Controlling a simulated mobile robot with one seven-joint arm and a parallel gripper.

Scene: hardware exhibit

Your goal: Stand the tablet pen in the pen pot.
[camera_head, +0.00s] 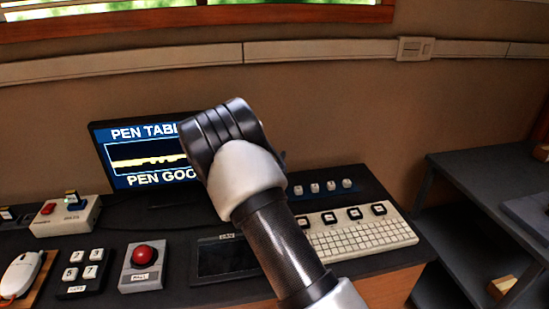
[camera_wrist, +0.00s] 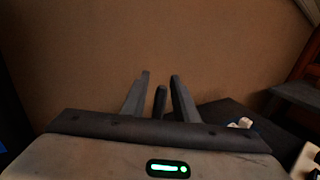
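In the wrist view my gripper (camera_wrist: 160,76) has its two grey fingers apart, with bare wall showing between the tips. A short dark upright shape (camera_wrist: 160,102) shows between the fingers, with a gap on each side. I cannot tell whether it is the tablet pen. In the head view my arm covers the middle of the desk and my fingers are hidden behind it. A dark flat tablet (camera_head: 225,258) lies on the desk, partly covered by my arm. I cannot make out the pen pot in either view.
A screen (camera_head: 140,160) reading "PEN TABL" and "PEN GOO" stands behind. A white keyboard (camera_head: 360,236), a red button box (camera_head: 142,266), a number pad (camera_head: 83,272), a switch box (camera_head: 65,215) and a white mouse (camera_head: 20,272) crowd the desk. Dark shelves (camera_head: 490,170) stand right.

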